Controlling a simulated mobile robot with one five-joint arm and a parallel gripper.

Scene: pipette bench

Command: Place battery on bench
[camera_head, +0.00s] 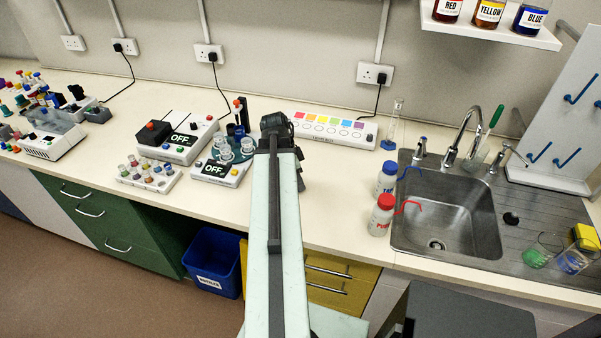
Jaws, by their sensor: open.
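The long cream bench (330,215) runs along the wall. My arm reaches up the middle of the view, over the bench. My gripper (277,124) is the dark end of the arm, in front of the strip with coloured squares and beside the small device with clear cups. It is open, but its fingertips are small and partly hidden by the arm. I cannot make out a battery in this view. Anything directly beyond or under the arm is hidden.
Two devices reading OFF (183,139) and a tube rack (150,175) stand left of my arm. A colour strip (333,128) lies behind.

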